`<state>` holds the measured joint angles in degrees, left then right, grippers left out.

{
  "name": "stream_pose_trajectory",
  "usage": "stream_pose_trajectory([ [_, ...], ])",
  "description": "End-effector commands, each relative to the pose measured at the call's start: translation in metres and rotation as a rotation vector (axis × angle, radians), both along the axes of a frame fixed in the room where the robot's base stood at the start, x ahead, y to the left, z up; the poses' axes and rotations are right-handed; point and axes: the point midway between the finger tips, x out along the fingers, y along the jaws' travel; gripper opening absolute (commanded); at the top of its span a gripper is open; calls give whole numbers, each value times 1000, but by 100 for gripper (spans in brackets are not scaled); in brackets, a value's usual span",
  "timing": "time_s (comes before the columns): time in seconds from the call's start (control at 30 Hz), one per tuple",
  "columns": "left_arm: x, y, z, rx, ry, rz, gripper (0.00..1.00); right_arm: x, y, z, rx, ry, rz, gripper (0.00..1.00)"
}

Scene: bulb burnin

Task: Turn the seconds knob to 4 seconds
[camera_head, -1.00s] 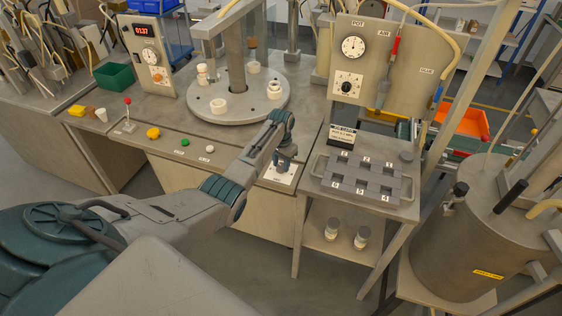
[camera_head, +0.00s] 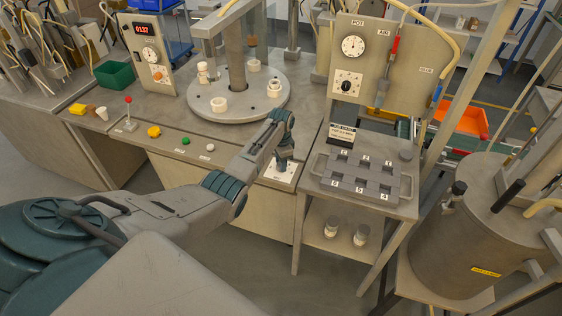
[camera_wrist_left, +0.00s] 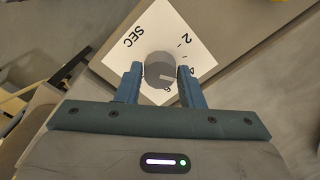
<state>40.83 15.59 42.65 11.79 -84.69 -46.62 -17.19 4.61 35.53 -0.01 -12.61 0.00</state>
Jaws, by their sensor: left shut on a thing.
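The seconds knob (camera_wrist_left: 160,72) is a round grey dial on a white plate (camera_wrist_left: 147,43) marked SEC, with 2, 4 and 6 around it in the left wrist view. Its pale pointer line faces right and slightly down, around the 4 and 6 side; the exact reading is hard to tell. My left gripper (camera_wrist_left: 161,74) is shut on the knob, one finger on each side. In the head view my left gripper (camera_head: 284,164) is over the white plate (camera_head: 276,176) at the bench's front edge, and hides the knob. My right gripper is not in view.
A round turntable (camera_head: 238,112) with white sockets stands behind the gripper. A green button (camera_head: 185,141) and a white button (camera_head: 210,147) lie to the left. A grey numbered rack (camera_head: 362,178) is close on the right.

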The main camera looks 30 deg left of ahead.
Motion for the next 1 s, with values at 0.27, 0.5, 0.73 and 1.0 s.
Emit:
stream_pose_trajectory([
  [0.27, 1, 0, 1, 0, -2, -3, 12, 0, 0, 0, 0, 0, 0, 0],
  [0.5, 1, 0, 1, 0, -2, -2, 56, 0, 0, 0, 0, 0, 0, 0],
  [0.73, 0, 0, 0, 0, -1, -2, 56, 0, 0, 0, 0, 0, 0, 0],
  [1.0, 1, 1, 24, 2, -5, -1, 56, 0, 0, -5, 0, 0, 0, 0],
])
